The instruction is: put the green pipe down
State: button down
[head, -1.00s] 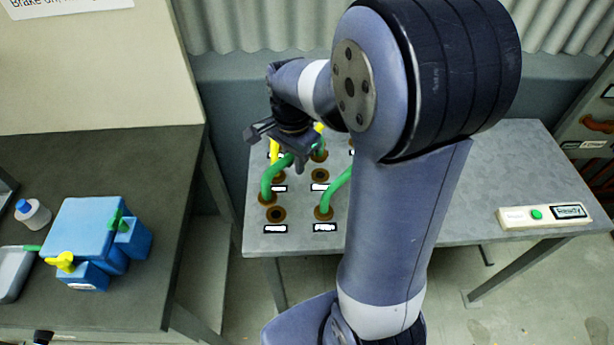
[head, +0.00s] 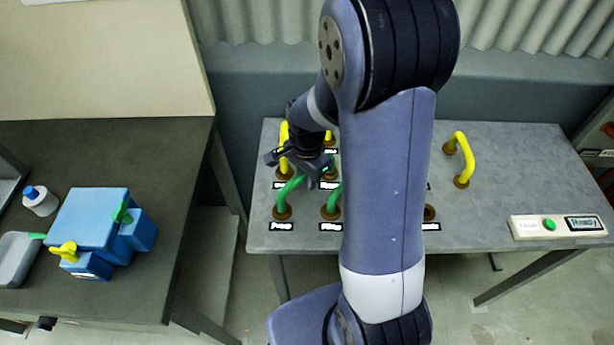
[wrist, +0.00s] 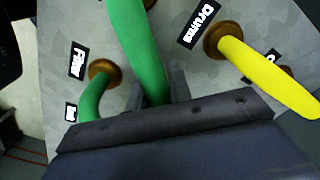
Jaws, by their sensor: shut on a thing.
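My gripper (wrist: 157,90) is shut on a green pipe (wrist: 140,40), which runs between its fingers in the wrist view. In the head view my gripper (head: 310,178) is low over the left part of the grey bench (head: 490,195). One green pipe (head: 287,192) rises from a front left socket (head: 282,213). Another green pipe (head: 334,200) stands to its right, partly behind my arm. I cannot tell from the head view which is held. A second green pipe (wrist: 92,97) beside a brown socket (wrist: 104,70) shows in the wrist view. The held pipe's ends are hidden.
Yellow pipes stand close by: one (head: 284,150) behind my gripper, one (wrist: 265,75) in the wrist view. Another yellow pipe (head: 461,157) is right of my arm. A control box (head: 557,227) lies at the bench's front right. A dark table (head: 150,160) holds a blue device (head: 95,215).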

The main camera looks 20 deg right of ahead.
jog(key=shift+f, duration=0.2)
jog(key=c, duration=1.3)
grip_release()
jog(key=shift+r, duration=0.1)
notch_tip(320, 180, up, 12)
jog(key=shift+r, duration=0.15)
